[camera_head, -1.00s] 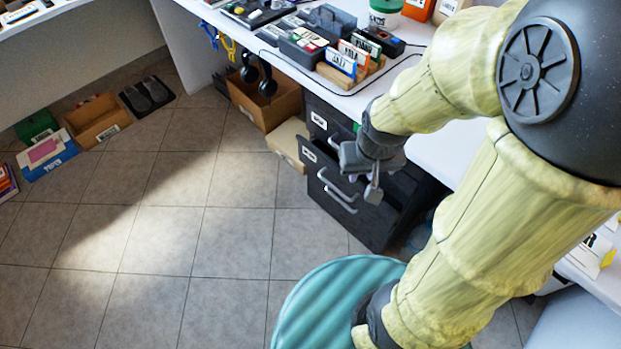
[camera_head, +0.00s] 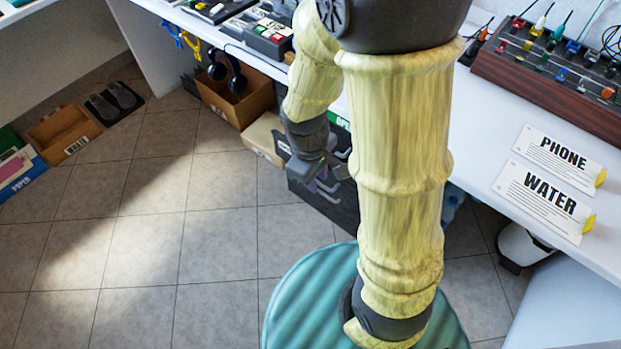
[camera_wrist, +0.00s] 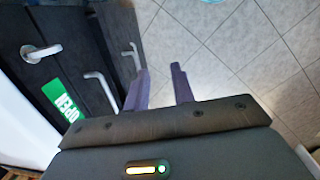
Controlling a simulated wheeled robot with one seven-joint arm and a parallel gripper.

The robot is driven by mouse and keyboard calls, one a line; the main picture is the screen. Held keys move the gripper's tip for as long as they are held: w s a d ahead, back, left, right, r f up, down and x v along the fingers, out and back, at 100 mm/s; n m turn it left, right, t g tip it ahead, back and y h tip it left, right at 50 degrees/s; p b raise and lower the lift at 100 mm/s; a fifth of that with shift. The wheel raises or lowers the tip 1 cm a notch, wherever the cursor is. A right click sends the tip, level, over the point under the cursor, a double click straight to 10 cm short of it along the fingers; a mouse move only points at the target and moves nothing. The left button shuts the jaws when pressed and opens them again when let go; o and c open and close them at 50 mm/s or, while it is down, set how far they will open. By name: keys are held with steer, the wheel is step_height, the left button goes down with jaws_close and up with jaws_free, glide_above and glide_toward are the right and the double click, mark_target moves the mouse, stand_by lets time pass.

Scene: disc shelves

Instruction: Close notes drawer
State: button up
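A dark drawer cabinet (camera_head: 338,210) stands under the desk, partly hidden behind my arm. A lower drawer front with a grey bar handle (camera_head: 328,188) stands out from it. The drawer labels cannot be read in the head view, so I cannot tell which is notes. In the wrist view, the dark drawer fronts (camera_wrist: 75,70) lie at the left, with several pale handles and a green OPEN tag (camera_wrist: 66,106). My gripper (camera_head: 326,172) is in front of the cabinet at handle height. In the wrist view, its two purple fingers (camera_wrist: 161,68) are apart with only floor between them.
A cardboard box (camera_head: 238,103) with headphones and a beige box (camera_head: 262,138) stand left of the cabinet. The white desk (camera_head: 480,130) carries PHONE and WATER cards (camera_head: 545,198).

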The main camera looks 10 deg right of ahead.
steer(key=w+a+f+n+t+h+b, duration=0.1)
steer(key=a+f+n+t+h+b, duration=0.1)
steer(key=f+n, duration=0.4)
steer(key=w+a+f+n+t+h+b, duration=0.1)
steer(key=a+f+n+t+h, duration=0.3)
steer(key=n, duration=1.3)
steer(key=w+a+f+n+t+h+b, duration=0.2)
steer(key=a+f+n+h, duration=0.3)
steer(key=f+n, duration=0.5)
steer(key=shift+w+a+f+n+t+b, duration=0.3)
steer(key=shift+w+n+t, duration=0.4)
steer(key=shift+n, duration=0.5)
steer(key=shift+d, duration=0.1)
steer(key=b+x, duration=0.6)
steer(key=x, duration=1.1)
steer(key=shift+d+r, duration=0.15)
steer(key=shift+d, duration=0.1)
